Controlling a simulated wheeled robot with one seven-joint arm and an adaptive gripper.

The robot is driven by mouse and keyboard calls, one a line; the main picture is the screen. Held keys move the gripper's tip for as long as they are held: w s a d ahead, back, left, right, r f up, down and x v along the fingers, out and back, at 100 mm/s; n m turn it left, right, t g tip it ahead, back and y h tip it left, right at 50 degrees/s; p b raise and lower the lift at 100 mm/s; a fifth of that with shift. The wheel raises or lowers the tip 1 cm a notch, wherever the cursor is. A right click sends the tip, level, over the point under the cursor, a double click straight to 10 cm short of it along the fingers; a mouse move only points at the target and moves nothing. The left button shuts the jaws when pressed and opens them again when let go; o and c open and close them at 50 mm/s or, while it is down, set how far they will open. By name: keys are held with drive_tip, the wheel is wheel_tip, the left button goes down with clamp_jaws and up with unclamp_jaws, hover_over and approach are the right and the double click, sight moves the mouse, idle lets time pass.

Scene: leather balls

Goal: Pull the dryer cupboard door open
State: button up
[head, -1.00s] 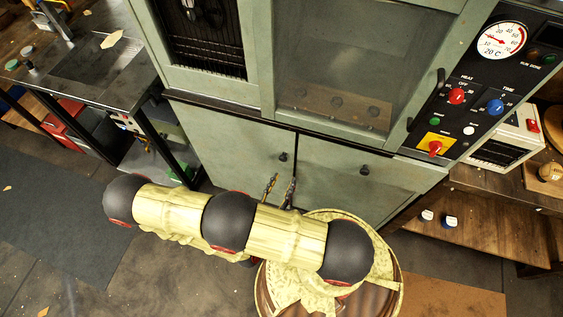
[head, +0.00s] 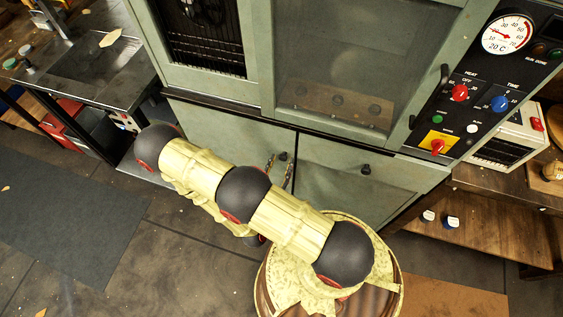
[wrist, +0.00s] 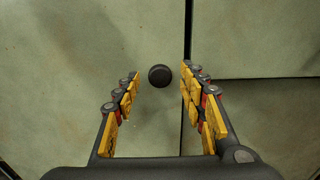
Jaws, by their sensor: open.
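The dryer cupboard (head: 225,128) is a pale green cabinet with two lower doors. The left lower door (head: 235,135) has a round black knob (head: 283,156) near its upper right edge. The right lower door (head: 335,190) has its own black knob (head: 365,169). My gripper (head: 279,170) is open at the left door's knob, partly hidden by my arm. The left door looks shut.
A dark metal bench (head: 100,65) stands at the left, with a red box (head: 62,122) below. A control panel (head: 480,90) with gauge and knobs is at the upper right. Wooden shelving (head: 490,225) stands at the right. Floor is clear at the lower left.

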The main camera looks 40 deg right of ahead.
drive_tip(key=shift+w+d, duration=0.3)
drive_tip(key=shift+d, duration=0.1)
drive_tip(key=shift+c, duration=1.1)
drive_tip(key=c, duration=0.7)
clamp_jaws()
